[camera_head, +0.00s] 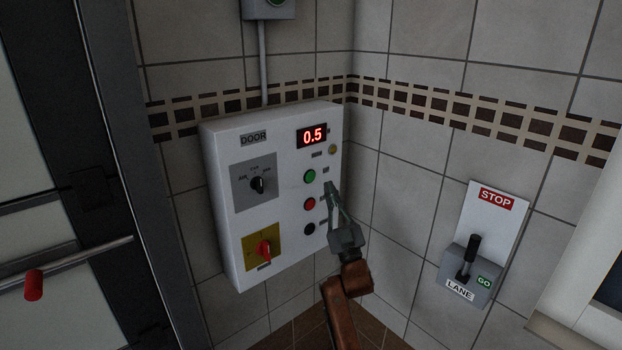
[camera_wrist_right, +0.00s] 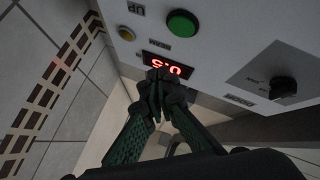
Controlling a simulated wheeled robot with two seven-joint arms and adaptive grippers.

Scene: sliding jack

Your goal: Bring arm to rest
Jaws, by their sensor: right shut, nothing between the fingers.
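My right gripper (camera_head: 331,189) is shut and empty in front of the right edge of the white door control box (camera_head: 222,135), beside its buttons. In the right wrist view my shut fingertips (camera_wrist_right: 158,85) stand before the red display (camera_wrist_right: 168,64), which they partly overlap in the picture. I cannot tell whether they touch the box. In the head view the display (camera_head: 312,136) reads 0.5. A green button (camera_head: 309,176), a red button (camera_head: 309,203) and a black button (camera_head: 309,229) line the box's right side. My left gripper is not in view.
A black selector knob (camera_head: 259,184) and a red rotary switch (camera_head: 264,249) are on the box. A lane lever (camera_head: 470,256) under a STOP sign (camera_head: 495,199) is on the right wall. A dark door with a red-ended bar (camera_head: 33,284) stands at left.

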